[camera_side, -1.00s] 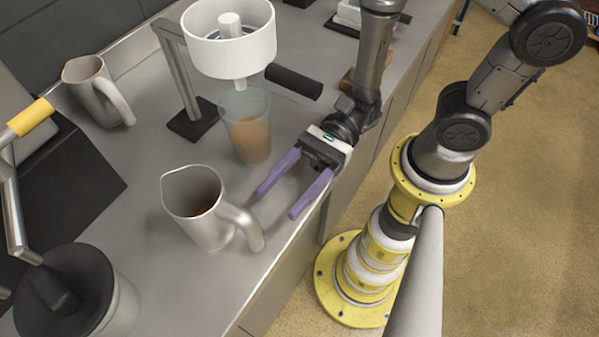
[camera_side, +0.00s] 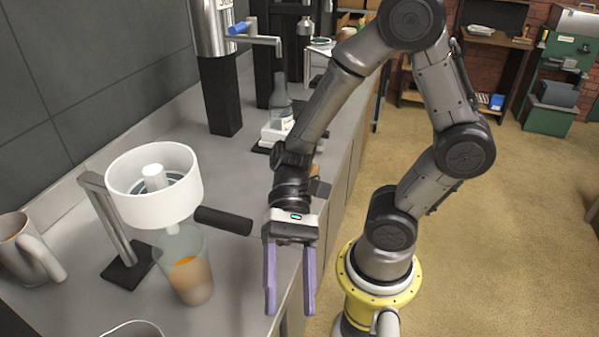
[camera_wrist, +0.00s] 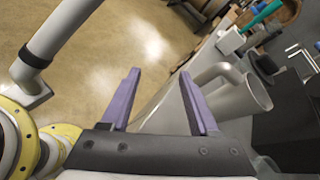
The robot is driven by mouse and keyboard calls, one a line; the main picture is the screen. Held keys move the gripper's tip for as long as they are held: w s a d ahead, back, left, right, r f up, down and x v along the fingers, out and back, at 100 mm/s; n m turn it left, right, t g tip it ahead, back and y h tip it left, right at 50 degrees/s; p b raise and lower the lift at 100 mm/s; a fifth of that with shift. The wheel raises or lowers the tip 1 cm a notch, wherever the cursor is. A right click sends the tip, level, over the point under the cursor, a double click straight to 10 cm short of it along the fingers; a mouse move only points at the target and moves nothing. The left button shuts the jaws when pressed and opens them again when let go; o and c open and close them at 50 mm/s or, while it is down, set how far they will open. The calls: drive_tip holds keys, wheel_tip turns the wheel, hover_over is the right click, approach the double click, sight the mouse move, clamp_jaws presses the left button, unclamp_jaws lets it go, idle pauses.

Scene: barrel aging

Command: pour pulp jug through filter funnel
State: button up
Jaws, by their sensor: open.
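The filter funnel (camera_side: 150,207) is a white round cup with a centre post, held on a metal stand. A clear glass (camera_side: 190,283) with orange-brown liquid stands under it. A grey metal jug (camera_side: 18,248) with a handle stands at the left edge. Another jug shows only its rim (camera_side: 132,328) at the bottom edge. My gripper (camera_side: 290,308) is open and empty, its purple fingers pointing down at the counter's front edge, right of the glass. In the wrist view, a metal jug (camera_wrist: 240,98) lies just right of my open fingers (camera_wrist: 160,75), apart from them as far as I can tell.
A metal tap machine (camera_side: 215,60) and a bottle (camera_side: 280,105) stand farther back on the counter. A wall runs along the left.

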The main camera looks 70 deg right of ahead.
drive_tip(key=w+d+r+n+t+h, duration=0.2)
drive_tip(key=d+r+n+t+h, duration=0.2)
drive_tip(key=d, duration=0.5)
drive_tip(key=w+d+r+n+t+h, duration=0.2)
drive_tip(key=d+r+n+t+h, duration=0.2)
drive_tip(key=d+t+h, duration=0.2)
drive_tip(key=d+h, duration=0.2)
drive_tip(key=d, duration=0.2)
drive_tip(key=shift+w, duration=0.2)
drive_tip(key=shift+c, duration=0.2)
